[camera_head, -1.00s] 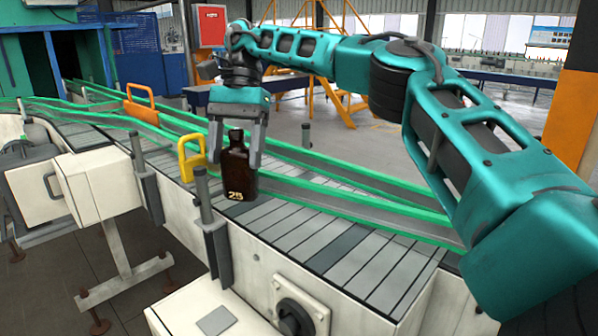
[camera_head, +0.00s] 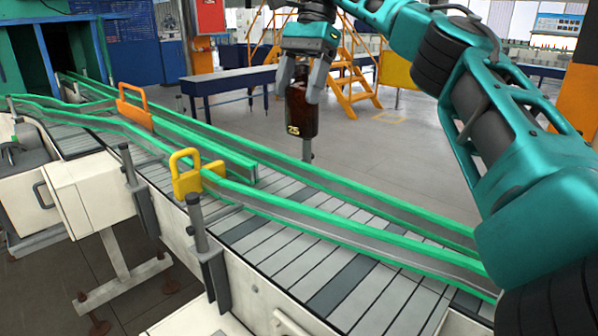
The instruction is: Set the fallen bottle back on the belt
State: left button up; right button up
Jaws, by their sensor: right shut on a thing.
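The dark amber bottle (camera_head: 302,108) hangs upright in my right gripper (camera_head: 302,84), with a pale number mark low on its side. The gripper points down and its two grey fingers are shut around the bottle's upper part. In the picture the bottle shows above and behind the belt's far green rail, apart from the slats. The belt (camera_head: 343,292) has grey slats, some darker, and runs from the upper left to the lower right. My left gripper is out of view.
Green rails (camera_head: 375,210) run along the belt. A yellow clamp (camera_head: 186,176) and an orange clamp (camera_head: 134,107) sit on the rails. A grey post (camera_head: 307,149) shows just below the bottle. The near slats are bare. A blue table (camera_head: 228,83) and yellow stairs (camera_head: 351,88) stand behind.

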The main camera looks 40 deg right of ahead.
aim_at(308, 131)
notch_tip(308, 131, down, 17)
jog(key=b, duration=0.1)
jog(key=shift+f, duration=0.15)
dwell(0.6)
jog(key=shift+f, duration=0.1)
jog(key=o, duration=1.2)
jog(key=shift+o, duration=0.2)
jog(key=p+v, duration=0.1)
jog(key=v, duration=0.7)
jog(key=shift+a+r, duration=0.1)
jog(key=shift+r, duration=0.1)
jog(key=shift+v, duration=1.95)
